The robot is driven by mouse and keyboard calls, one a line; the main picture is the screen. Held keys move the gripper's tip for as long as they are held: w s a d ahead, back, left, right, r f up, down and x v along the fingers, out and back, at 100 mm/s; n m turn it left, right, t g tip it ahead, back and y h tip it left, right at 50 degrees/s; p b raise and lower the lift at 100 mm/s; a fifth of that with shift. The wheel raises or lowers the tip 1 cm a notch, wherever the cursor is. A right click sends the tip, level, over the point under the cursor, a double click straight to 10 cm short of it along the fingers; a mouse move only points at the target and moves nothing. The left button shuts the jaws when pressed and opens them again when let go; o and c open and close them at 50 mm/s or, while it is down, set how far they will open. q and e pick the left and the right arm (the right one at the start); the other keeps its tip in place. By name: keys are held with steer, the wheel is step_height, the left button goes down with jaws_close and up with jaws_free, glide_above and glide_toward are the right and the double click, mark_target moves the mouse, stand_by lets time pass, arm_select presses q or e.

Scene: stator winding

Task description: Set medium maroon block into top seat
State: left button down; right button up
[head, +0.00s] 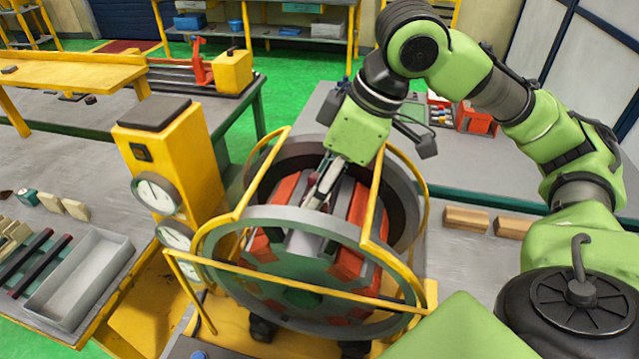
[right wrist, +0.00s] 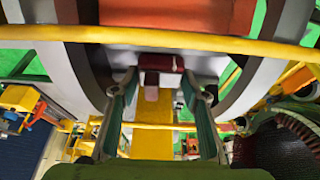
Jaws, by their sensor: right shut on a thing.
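My right gripper (head: 322,188) reaches down from the back right into the top of the stator (head: 268,250), a round assembly with orange-red blocks around a green and grey core. In the right wrist view, the right gripper (right wrist: 160,88) has its two fingers on either side of a maroon block (right wrist: 160,63), shut on it. The block is at the fingertips, close to the grey ring parts. In the head view, the fingers and the stator's rim mostly hide the block and the top seat. I cannot tell whether the block touches the seat. My left gripper is not in view.
A yellow tubular guard (head: 300,272) and a grey ring (head: 215,235) surround the stator. A yellow post with gauges (head: 165,160) stands left. A grey tray (head: 80,280) and dark maroon bars (head: 40,263) lie on the left bench. Wooden blocks (head: 466,219) lie right.

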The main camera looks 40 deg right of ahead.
steer(key=shift+f, duration=0.2)
stand_by(0.4)
steer(key=o, duration=1.7)
steer(key=shift+f, duration=0.1)
steer(key=v, duration=1.2)
